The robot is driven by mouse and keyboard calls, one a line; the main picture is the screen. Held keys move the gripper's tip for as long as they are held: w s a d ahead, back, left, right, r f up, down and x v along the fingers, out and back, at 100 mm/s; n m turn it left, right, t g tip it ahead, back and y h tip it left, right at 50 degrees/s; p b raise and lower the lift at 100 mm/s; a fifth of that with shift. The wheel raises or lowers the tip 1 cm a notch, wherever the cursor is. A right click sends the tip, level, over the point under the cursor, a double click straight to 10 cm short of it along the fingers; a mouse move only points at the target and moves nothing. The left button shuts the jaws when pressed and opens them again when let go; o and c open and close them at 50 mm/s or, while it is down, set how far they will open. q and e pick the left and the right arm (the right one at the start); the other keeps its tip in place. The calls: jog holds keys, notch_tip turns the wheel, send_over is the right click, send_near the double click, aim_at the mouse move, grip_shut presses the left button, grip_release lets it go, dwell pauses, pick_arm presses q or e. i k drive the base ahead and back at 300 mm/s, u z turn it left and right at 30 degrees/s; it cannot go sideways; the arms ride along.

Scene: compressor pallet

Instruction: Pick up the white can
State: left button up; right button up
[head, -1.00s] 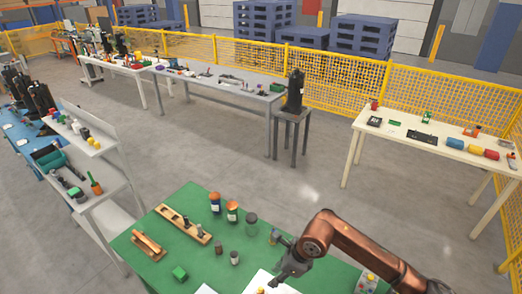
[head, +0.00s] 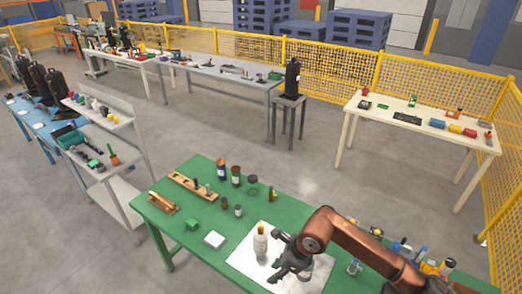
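A white can-like container (head: 260,243) with an orange-brown top stands upright on a white sheet (head: 243,262) on the green table (head: 178,226). A smaller pale can (head: 238,210) stands farther back, beside a dark brown one (head: 224,203). My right gripper (head: 276,257) is just right of the white container, over the sheet. Its two dark fingers look spread apart, with nothing seen between them. Whether it touches the container cannot be told. My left gripper is out of view.
The front left of the table is clear.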

aim_at(260, 237)
jog(key=k, duration=1.1)
